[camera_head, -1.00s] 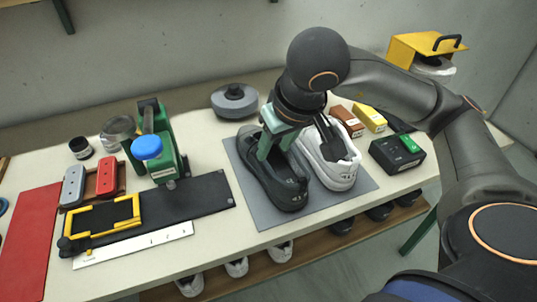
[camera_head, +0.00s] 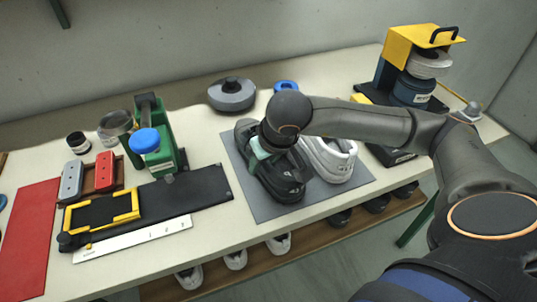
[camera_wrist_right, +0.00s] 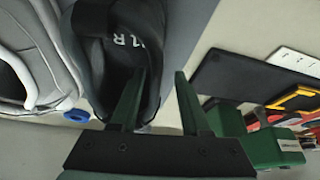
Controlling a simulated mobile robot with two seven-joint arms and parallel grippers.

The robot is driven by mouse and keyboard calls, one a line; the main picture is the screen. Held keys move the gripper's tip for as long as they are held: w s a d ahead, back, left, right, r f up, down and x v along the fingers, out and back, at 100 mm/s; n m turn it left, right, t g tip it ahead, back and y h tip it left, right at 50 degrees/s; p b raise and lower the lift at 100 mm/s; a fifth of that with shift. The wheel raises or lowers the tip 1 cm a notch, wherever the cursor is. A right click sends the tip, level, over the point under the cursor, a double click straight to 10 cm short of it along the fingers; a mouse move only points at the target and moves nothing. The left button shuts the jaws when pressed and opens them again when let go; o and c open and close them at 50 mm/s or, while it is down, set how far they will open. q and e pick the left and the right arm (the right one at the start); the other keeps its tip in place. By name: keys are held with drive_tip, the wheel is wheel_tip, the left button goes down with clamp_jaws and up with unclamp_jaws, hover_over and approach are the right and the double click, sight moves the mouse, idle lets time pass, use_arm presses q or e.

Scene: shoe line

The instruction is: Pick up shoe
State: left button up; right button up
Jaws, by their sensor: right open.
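A black shoe (camera_head: 283,184) stands on a grey mat (camera_head: 264,210) at the middle of the table. A white shoe (camera_head: 335,163) stands to its right on the same mat. My right gripper (camera_head: 260,152) is open and low at the black shoe's heel end, mostly hidden by my wrist. In the right wrist view, one finger is over the opening of the black shoe (camera_wrist_right: 150,25) and the other is outside its side wall. The shoe's wall lies between the fingers (camera_wrist_right: 160,72); contact cannot be told. The white shoe (camera_wrist_right: 28,70) is at the left there. My left gripper is not in view.
A grey round container (camera_head: 232,96) and blue ring (camera_head: 286,86) stand behind the mat. A green press (camera_head: 155,145), black board (camera_head: 190,195) and red mat (camera_head: 28,235) are left. A yellow-topped machine (camera_head: 420,45) stands back right. More shoes (camera_head: 236,260) sit on a lower shelf.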

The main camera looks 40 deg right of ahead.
clamp_jaws()
idle(0.3)
idle(1.1)
